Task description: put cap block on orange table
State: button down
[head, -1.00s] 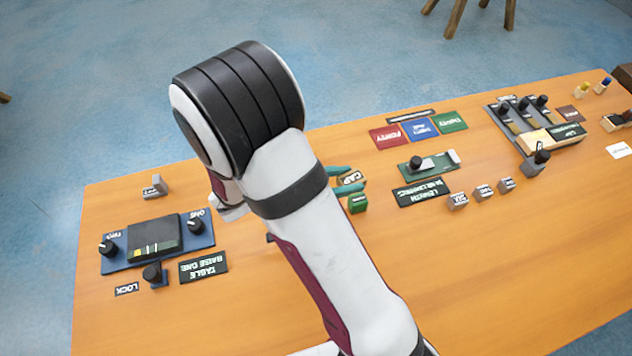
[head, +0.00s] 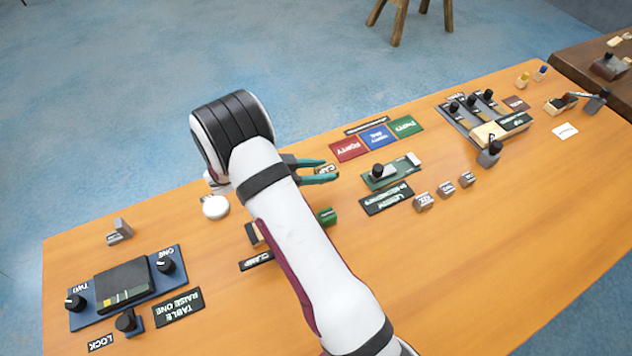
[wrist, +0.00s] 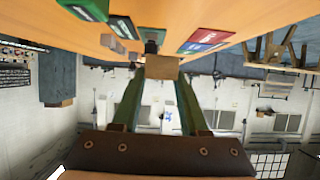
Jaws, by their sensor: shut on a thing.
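The cap block (head: 326,168) is a small block with a dark label lettered CAP, partly hidden behind my gripper's teal fingers in the head view. My gripper (head: 325,173) is shut on it. In the wrist view the tan side of the block (wrist: 162,67) sits between the fingertips (wrist: 160,82). The orange table (head: 480,250) spreads below; the gap between block and tabletop is hard to judge. A green block (head: 326,216) stands on the table just in front of the gripper, close to my arm.
Red, blue and green cards (head: 378,139) lie behind, right of the gripper. A green slider panel (head: 391,172), small lettered blocks (head: 445,189) and a lever panel (head: 486,118) stand further right. A blue knob panel (head: 128,287) is at left. The front right tabletop is clear.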

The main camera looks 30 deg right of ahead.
jog(key=w+a+f, duration=0.1)
jog(key=a, duration=0.1)
jog(key=w+a+f, duration=0.1)
jog(key=w+f, duration=0.1)
jog(key=shift+w+a+f, duration=0.15)
jog(key=shift+w+a, duration=0.05)
jog(key=shift+a, duration=0.15)
notch_tip(320, 180, down, 3)
jog(key=shift+f, duration=0.4)
jog(key=shift+c, duration=2.1)
grip_release()
jog(key=shift+f, duration=0.1)
